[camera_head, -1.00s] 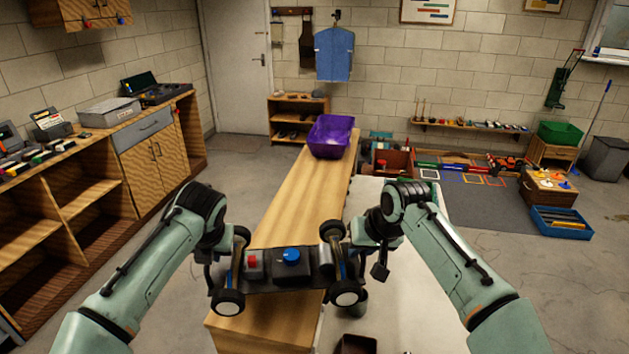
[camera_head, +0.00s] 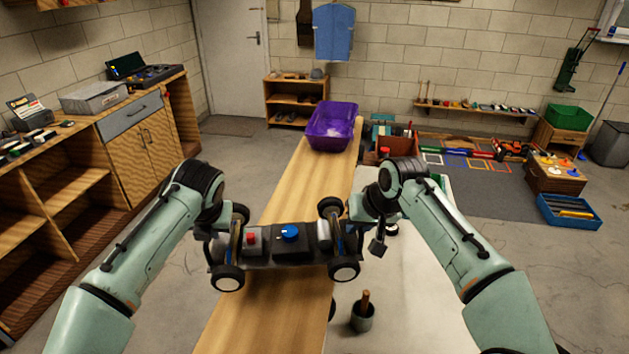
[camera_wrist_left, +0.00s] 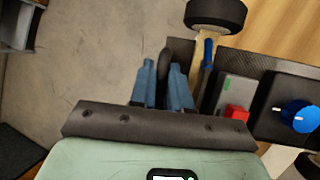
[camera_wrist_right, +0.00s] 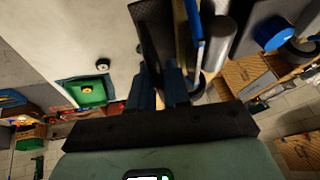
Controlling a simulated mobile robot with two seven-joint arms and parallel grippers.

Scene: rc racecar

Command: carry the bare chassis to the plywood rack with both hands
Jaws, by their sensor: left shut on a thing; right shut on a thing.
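The bare chassis (camera_head: 262,256) is a dark flat plate with black, white-hubbed wheels, a red-topped grey block and a blue round part. It hangs level, crosswise between my arms, over the wooden bench top. My left gripper (camera_wrist_left: 165,72) is shut on its left end, and my right gripper (camera_wrist_right: 165,78) is shut on its right end. In the head view, wrists and wheels mostly hide both sets of fingers. A small open wooden shelf unit (camera_head: 296,80) stands at the back wall, and open wooden shelving at left; I cannot tell which is the plywood rack.
A purple bin (camera_head: 333,135) stands at the bench's far end. A grey cup (camera_head: 362,319) with a wooden handle stands on the pale surface right of the bench. A blue crate (camera_head: 570,212) is at right. Open floor lies left of the bench.

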